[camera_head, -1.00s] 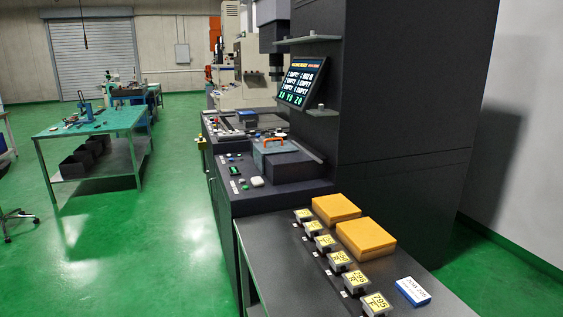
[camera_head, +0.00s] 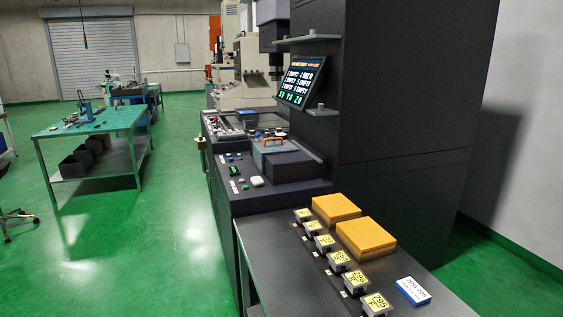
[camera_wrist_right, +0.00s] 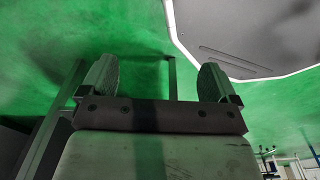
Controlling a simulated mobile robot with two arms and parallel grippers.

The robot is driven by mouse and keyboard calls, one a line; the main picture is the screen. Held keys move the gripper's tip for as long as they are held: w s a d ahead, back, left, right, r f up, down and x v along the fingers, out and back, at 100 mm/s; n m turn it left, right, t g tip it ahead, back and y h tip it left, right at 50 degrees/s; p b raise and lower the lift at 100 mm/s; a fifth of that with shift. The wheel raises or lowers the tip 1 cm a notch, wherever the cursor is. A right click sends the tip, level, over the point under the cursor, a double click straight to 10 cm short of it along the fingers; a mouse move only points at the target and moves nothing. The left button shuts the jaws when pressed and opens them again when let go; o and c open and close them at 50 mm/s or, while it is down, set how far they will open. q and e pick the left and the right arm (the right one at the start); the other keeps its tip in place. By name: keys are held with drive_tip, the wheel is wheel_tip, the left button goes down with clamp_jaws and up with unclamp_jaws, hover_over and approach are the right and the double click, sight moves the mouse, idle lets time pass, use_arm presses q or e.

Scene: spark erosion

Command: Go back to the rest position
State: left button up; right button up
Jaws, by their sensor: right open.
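My right gripper (camera_wrist_right: 159,82) shows in the right wrist view with its two dark fingers wide apart. It is open and nothing is between the fingers; green floor shows behind it. Neither gripper shows in the head view, and my left gripper is in no view.
A dark bench (camera_head: 410,268) at the front right carries several yellow-labelled blocks (camera_head: 338,258), two orange boxes (camera_head: 366,238) and a blue-white box (camera_head: 413,291). Behind it stands a dark machine (camera_head: 400,110) with a screen (camera_head: 298,82). A green-topped table (camera_head: 95,122) stands left. Green floor (camera_head: 150,240) between is clear.

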drive_tip(key=shift+s+d+f, duration=0.15)
drive_tip(key=shift+s+f, duration=0.2)
drive_tip(key=shift+s, duration=0.35)
drive_tip(key=shift+s+d+f, duration=0.15)
drive_tip(key=shift+s+f, duration=0.15)
drive_tip(key=shift+s, duration=0.4)
